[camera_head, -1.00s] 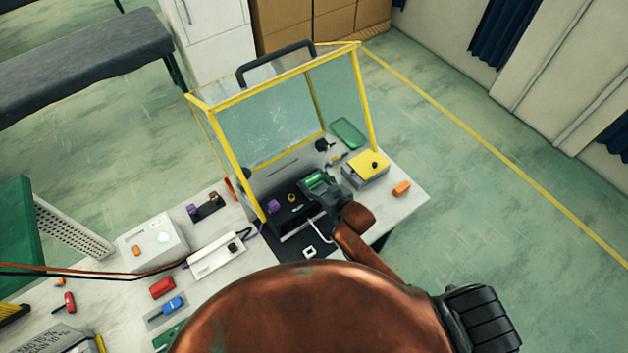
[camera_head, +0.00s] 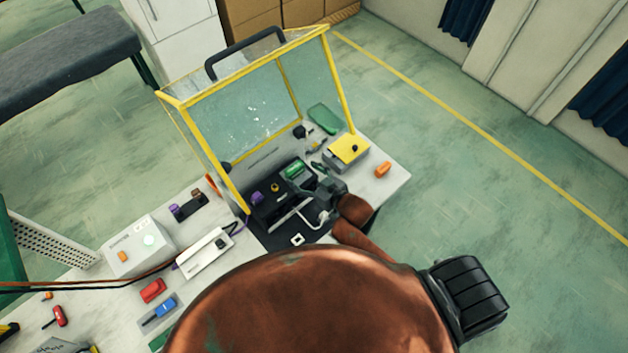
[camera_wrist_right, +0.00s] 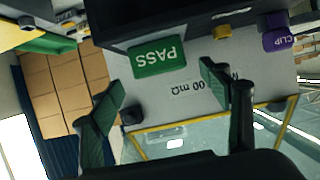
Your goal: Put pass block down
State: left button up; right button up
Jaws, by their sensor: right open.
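The pass block (camera_head: 294,169) is green and sits at the far right end of the black fixture inside the yellow-framed enclosure. In the right wrist view the pass block (camera_wrist_right: 157,58) shows its white PASS lettering upside down, beyond the fingertips and against a grey panel. My right gripper (camera_head: 320,184) is just to the right of and nearer than the block, apart from it. In the wrist view the right gripper (camera_wrist_right: 163,82) has its two fingers spread with nothing between them. My left gripper is not in view.
The yellow-framed clear guard (camera_head: 240,100) stands raised over the fixture (camera_head: 270,214). A purple clip block (camera_head: 257,198) and a yellow piece (camera_head: 275,187) lie left of the pass block. A yellow-topped box (camera_head: 346,152) and an orange block (camera_head: 383,169) stand to the right.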

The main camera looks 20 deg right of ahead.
jog(key=v, duration=0.6)
jog(key=shift+s, duration=0.2)
jog(key=shift+r, duration=0.1)
